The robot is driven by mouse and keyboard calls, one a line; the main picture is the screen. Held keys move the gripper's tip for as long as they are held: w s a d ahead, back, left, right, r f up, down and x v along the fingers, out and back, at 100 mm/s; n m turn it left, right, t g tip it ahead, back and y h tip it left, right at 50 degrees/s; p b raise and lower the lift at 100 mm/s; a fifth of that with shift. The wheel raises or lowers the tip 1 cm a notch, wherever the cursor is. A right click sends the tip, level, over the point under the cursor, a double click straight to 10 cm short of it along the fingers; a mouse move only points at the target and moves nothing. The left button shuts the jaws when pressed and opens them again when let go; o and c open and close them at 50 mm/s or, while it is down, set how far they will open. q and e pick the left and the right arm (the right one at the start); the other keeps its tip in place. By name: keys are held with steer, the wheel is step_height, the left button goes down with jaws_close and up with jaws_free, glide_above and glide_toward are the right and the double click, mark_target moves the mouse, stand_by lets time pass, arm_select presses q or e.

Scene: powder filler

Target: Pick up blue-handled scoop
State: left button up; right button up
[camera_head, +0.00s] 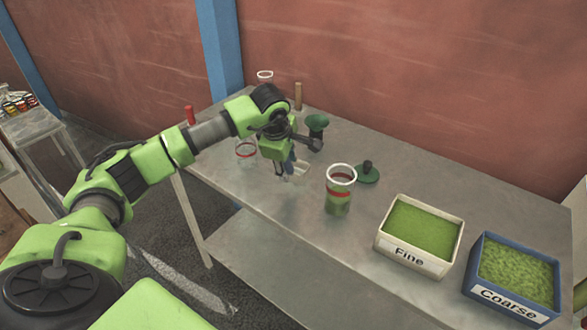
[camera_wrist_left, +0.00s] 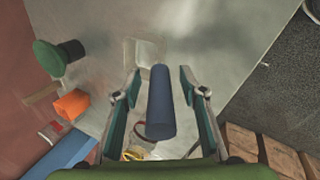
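The blue-handled scoop lies on the grey table; in the left wrist view its blue handle (camera_wrist_left: 160,105) is between my left gripper's fingers, and its pale, clear scoop end (camera_wrist_left: 148,52) points away. My left gripper (camera_wrist_left: 160,108) is open, with a visible gap on both sides of the handle. In the head view my left gripper (camera_head: 284,174) points down over the table, and the pale scoop end (camera_head: 301,168) shows just right of it; the handle is mostly hidden by the gripper. My right gripper is not in view.
A clear jar with a red band (camera_head: 246,152) stands left of the gripper. The Fine box (camera_head: 405,252) and Coarse box (camera_head: 502,300) stand farther right.

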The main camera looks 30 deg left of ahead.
arm_select(q)
jaws_close()
steer(key=shift+r, duration=0.1)
steer(key=shift+w+r+b, duration=0.1)
steer(key=shift+r+b, duration=0.5)
steer(key=shift+b, duration=0.05)
steer(key=shift+r+b, duration=0.55)
steer(key=shift+r, duration=0.25)
steer(key=s+d+r+b, duration=0.4)
steer(key=s+r, duration=0.6)
steer(key=s, duration=0.3)
steer(key=shift+s, duration=0.35)
